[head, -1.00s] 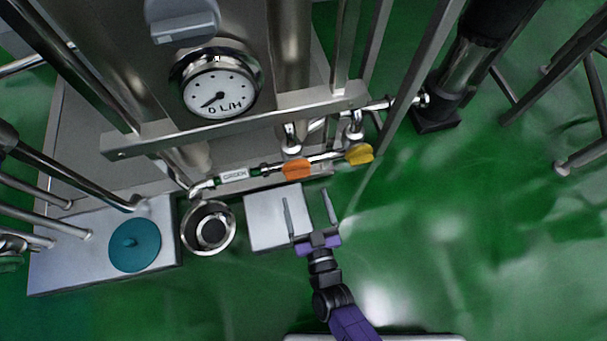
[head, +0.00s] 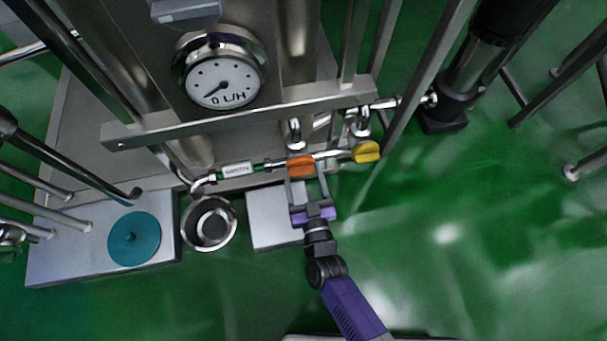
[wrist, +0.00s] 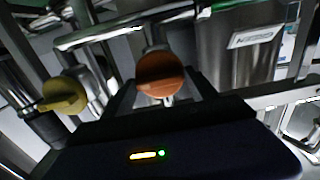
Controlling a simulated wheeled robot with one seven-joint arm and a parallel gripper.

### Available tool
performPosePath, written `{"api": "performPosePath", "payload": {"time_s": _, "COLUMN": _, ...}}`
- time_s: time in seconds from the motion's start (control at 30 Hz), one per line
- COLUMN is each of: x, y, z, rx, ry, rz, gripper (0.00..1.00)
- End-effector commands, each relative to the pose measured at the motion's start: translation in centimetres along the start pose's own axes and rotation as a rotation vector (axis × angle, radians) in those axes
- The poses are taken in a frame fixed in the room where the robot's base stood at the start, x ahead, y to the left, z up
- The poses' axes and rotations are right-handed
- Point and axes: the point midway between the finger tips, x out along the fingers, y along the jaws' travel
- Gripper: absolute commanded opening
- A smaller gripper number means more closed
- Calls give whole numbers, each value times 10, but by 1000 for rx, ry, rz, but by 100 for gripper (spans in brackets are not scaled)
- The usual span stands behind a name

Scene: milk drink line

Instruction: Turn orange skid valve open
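The orange valve knob (head: 300,168) sits on the horizontal skid pipe, left of the yellow valve knob (head: 367,151). In the wrist view the orange knob (wrist: 160,74) is straight ahead, with the yellow knob (wrist: 64,94) to its left. My gripper (head: 307,176) is open, its two fingers pointing at the orange knob, one toward each side of it. The fingertips reach the knob's near edge in the head view; I cannot tell whether they touch it.
A round flow gauge (head: 223,82) marked L/H is above the pipe. A steel bowl (head: 209,224), a pale block (head: 270,218) and a teal disc (head: 133,240) lie at lower left. Metal posts stand at right. Green floor (head: 470,240) is clear at lower right.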

Motion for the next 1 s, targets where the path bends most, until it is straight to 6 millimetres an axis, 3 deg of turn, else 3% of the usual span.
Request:
{"api": "performPosePath", "payload": {"time_s": 0.03, "x": 0, "y": 0, "z": 0, "rx": 0, "ry": 0, "rz": 0, "gripper": 40}}
{"api": "performPosePath", "payload": {"time_s": 0.1, "x": 0, "y": 0, "z": 0, "rx": 0, "ry": 0, "rz": 0, "gripper": 27}}
{"api": "performPosePath", "payload": {"time_s": 0.57, "x": 0, "y": 0, "z": -2, "rx": -119, "ry": 0, "rz": 1, "gripper": 27}}
{"api": "performPosePath", "payload": {"time_s": 1.0, "x": 0, "y": 0, "z": -1, "rx": -509, "ry": 0, "rz": 1, "gripper": 27}}
